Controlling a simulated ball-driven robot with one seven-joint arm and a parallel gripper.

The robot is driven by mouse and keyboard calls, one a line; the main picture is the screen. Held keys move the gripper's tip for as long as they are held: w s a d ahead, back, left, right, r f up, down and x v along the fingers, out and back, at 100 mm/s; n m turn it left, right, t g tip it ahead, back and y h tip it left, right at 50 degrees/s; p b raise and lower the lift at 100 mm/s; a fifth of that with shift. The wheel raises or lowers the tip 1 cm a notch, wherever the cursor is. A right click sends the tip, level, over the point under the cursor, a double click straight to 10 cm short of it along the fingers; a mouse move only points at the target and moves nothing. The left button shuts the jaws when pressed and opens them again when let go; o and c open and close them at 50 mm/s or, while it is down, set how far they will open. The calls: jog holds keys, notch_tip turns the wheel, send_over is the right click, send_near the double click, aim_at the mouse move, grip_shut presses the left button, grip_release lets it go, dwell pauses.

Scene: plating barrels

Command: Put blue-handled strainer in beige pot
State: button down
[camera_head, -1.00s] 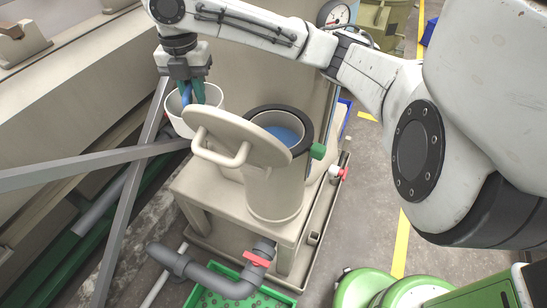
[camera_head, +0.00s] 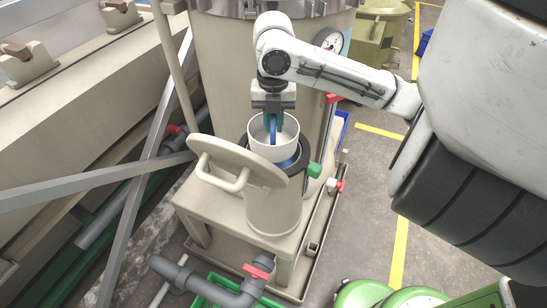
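The strainer (camera_head: 274,151) is a white round basket with a blue handle (camera_head: 274,127). A little blue shows inside the pot, below the basket.
The pot stands on a beige stand with a grey pipe (camera_head: 215,291) and red valve in front. A large beige tank (camera_head: 222,72) with a gauge (camera_head: 329,39) rises behind. Grey metal bars (camera_head: 90,190) cross at left. A green knob (camera_head: 314,170) sits at the pot's right.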

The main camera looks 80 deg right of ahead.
notch_tip(320, 180, down, 14)
jog(key=shift+f+p, duration=0.15)
jog(key=shift+p, duration=0.15)
jog(key=shift+f, duration=0.1)
jog(key=shift+f, duration=0.15)
jog(key=c, duration=1.1)
grip_release()
jog(key=shift+o, duration=0.2)
notch_tip(320, 180, up, 13)
jog(key=shift+f+b, duration=0.2)
jog(key=shift+b, duration=0.1)
